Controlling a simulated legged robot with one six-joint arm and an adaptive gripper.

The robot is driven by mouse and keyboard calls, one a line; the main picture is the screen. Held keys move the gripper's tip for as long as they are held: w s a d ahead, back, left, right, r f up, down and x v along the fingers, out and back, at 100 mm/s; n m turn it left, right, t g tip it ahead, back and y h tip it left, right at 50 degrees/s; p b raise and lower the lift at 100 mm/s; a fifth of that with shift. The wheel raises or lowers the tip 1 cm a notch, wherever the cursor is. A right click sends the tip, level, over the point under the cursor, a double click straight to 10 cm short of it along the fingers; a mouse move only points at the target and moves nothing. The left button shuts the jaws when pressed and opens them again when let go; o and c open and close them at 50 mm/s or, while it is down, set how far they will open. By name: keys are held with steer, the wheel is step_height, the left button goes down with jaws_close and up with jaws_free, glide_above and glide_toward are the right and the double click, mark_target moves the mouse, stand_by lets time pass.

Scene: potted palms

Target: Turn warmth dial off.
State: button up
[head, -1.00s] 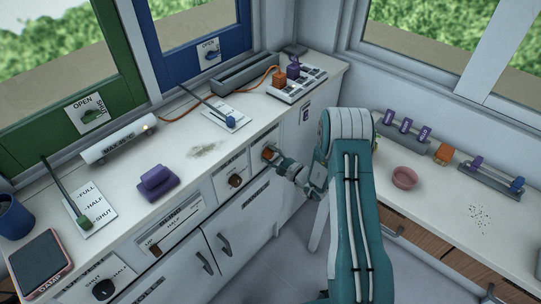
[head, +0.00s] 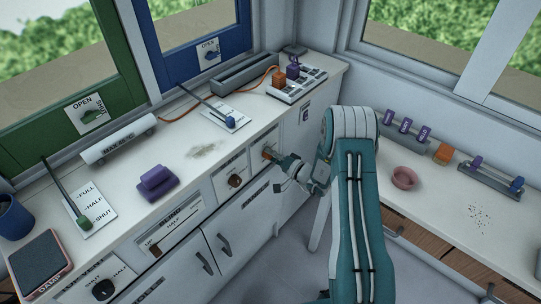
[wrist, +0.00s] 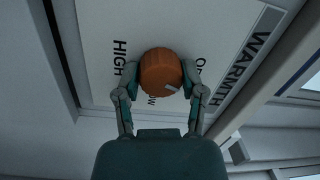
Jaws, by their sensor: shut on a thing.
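The warmth dial is an orange round knob (wrist: 160,72) on a white panel lettered WARMTH, with HIGH to its left, LOW below and a partly hidden word starting with O to its right. Its white pointer mark is at its lower right, between LOW and the O word. In the head view the dial (head: 267,153) is small, on the cabinet front under the counter edge. My gripper (wrist: 160,78) is shut on the dial, one finger on each side. In the head view my gripper (head: 275,158) reaches the dial from the right.
A second, dark brown knob (head: 235,181) sits just left on the same front. Above are the counter with a blue-handled lever (head: 231,120) and a block with orange and purple plugs (head: 297,84). A pink bowl (head: 404,178) stands on the right counter.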

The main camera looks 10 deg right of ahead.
steer(key=shift+s+a+f+n, duration=0.1)
steer(key=shift+f+n, duration=0.1)
steer(key=shift+n, duration=0.75)
steer(key=shift+s+f+n, duration=0.1)
steer(key=shift+f+n, duration=0.05)
steer(key=shift+n, duration=0.8)
steer(key=o, duration=1.1)
steer(key=shift+o, duration=0.2)
steer(key=shift+w+r, duration=0.1)
steer(key=shift+w, duration=0.05)
steer(key=shift+r, duration=0.1)
steer(key=v, duration=1.2)
